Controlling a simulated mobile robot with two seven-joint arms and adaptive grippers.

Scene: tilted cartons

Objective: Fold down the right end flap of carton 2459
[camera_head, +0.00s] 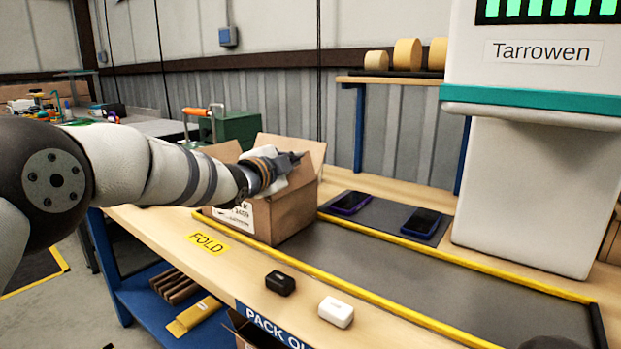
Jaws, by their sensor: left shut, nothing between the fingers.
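The open brown carton (292,212) stands on the bench at the edge of the dark mat. A white label (236,215) is on its front, its print too small to read surely. A flap stands up at its back and right (314,156); another stands up at its left (222,152). My left arm comes in from the left across the carton's top. My left gripper (299,158) is shut and empty, over the opening and in front of the raised back-right flap. I cannot tell whether it touches that flap. The arm hides part of the opening. My right gripper is not in view.
Two phones (350,203) (421,223) lie on a dark pad right of the carton. A black case (279,283) and a white case (336,311) lie near the bench front. A large white machine (537,190) stands right. The mat's middle is clear.

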